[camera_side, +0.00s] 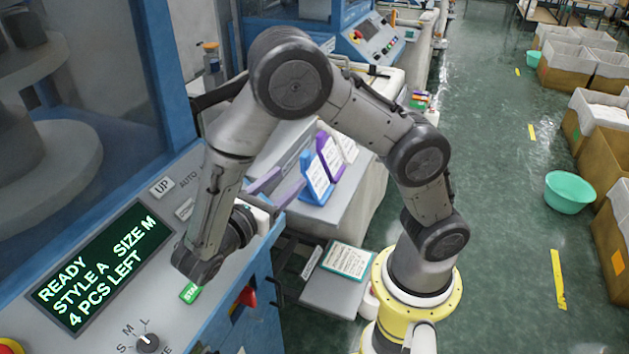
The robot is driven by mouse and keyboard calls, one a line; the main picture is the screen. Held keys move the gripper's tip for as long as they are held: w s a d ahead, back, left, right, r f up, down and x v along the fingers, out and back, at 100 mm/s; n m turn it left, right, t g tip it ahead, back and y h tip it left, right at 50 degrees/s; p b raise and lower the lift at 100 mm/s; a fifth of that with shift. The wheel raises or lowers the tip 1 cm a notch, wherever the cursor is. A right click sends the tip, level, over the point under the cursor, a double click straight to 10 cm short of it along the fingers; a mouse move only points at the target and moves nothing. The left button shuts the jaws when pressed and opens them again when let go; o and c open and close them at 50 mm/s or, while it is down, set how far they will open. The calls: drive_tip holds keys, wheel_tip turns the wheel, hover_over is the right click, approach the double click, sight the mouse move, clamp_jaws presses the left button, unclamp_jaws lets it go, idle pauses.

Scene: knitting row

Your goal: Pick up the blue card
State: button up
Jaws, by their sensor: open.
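The blue card (308,187) stands tilted on the light grey work surface (350,190), with a white printed sheet on its face. A purple card (328,150) stands just behind it, and a white card (348,148) behind that. My gripper (288,180) is left of the blue card, beside its left edge, with two purplish fingers pointing toward the upper right. The fingers are apart with nothing visible between them. From this angle I cannot tell whether a finger touches the card. My wrist hides part of the gripper body.
A lower grey shelf holds a printed sheet (348,261). Small coloured blocks (420,99) lie at the back. Green floor at the right is mostly clear, with a teal basin (569,192).

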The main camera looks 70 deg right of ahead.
sight(302, 169)
drive_tip(key=d+f, duration=0.1)
drive_tip(key=d, duration=0.1)
drive_tip(key=d+f+n+t, duration=0.1)
drive_tip(key=d+f+n, duration=0.1)
drive_tip(key=d, duration=0.1)
drive_tip(key=shift+s+d+t+h, duration=0.15)
drive_tip(key=shift+d+t+h, duration=0.2)
drive_tip(key=shift+t+h, duration=0.05)
drive_tip(key=shift+d+r, duration=0.15)
drive_tip(key=shift+d, duration=1.2)
drive_tip(key=shift+d+r, duration=0.15)
drive_tip(key=shift+d, duration=1.2)
clamp_jaws()
